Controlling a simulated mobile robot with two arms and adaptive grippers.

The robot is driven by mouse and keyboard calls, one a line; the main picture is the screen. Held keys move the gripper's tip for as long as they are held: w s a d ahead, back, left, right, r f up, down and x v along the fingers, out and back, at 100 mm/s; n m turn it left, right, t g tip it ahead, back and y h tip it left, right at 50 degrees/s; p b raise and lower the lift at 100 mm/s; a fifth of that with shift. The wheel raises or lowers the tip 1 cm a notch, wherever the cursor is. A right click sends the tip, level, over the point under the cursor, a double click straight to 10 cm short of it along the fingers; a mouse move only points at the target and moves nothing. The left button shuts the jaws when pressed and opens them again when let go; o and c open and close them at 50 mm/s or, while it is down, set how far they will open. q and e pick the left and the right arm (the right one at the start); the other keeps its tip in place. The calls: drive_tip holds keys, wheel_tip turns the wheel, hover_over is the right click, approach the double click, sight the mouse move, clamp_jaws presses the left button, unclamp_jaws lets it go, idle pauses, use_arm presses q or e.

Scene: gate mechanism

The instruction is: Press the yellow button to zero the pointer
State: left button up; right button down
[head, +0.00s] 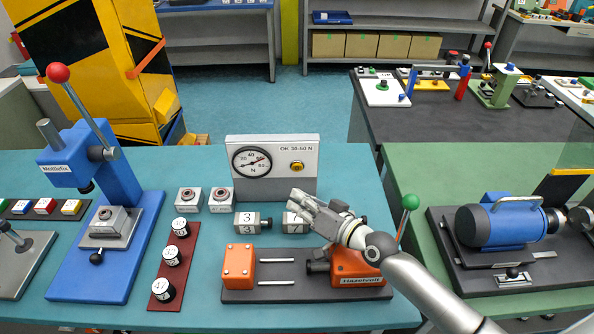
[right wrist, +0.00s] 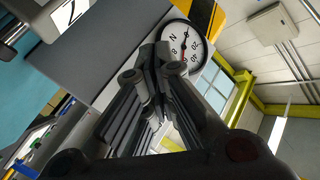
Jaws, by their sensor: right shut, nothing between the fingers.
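The grey gauge panel (head: 274,192) stands upright at the back of the teal table, marked "OK 30-50 N". Its round white dial (head: 251,162) is on the left, with the pointer seeming to lean to the upper right; the exact reading is too small to tell. The yellow button (head: 297,166) sits to the right of the dial. My right gripper (head: 297,201) is shut and empty, in front of and below the button in the head view. The right wrist view shows the shut fingers (right wrist: 158,65) and the dial (right wrist: 184,45); the button is hidden there. My left gripper is not in view.
White numbered blocks (head: 247,223) lie below the panel, one partly behind my right gripper. An orange clamp fixture (head: 240,266) with a green-knobbed lever (head: 410,202) is in front. A blue press (head: 112,172) stands at the left. Two grey button boxes (head: 220,200) sit left of the panel.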

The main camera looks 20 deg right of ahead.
sight(297, 168)
drive_tip(key=w+b, duration=0.1)
drive_tip(key=w, duration=0.1)
drive_tip(key=w+d+b, duration=0.1)
drive_tip(key=w, duration=0.1)
drive_tip(key=shift+w+d+f, duration=0.2)
drive_tip(key=shift+w, duration=0.1)
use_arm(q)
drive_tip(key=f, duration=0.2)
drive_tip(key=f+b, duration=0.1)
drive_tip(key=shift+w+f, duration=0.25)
use_arm(e)
drive_tip(key=shift+w+d+r, duration=0.15)
drive_tip(key=shift+w+r, duration=0.05)
drive_tip(key=shift+w, duration=0.45)
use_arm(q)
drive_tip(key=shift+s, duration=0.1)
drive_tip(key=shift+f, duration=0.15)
use_arm(e)
drive_tip(key=shift+w, duration=0.1)
use_arm(q)
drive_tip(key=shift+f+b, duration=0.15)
drive_tip(key=shift+b, duration=0.15)
use_arm(e)
drive_tip(key=shift+w+d, duration=0.15)
drive_tip(key=shift+w, duration=0.15)
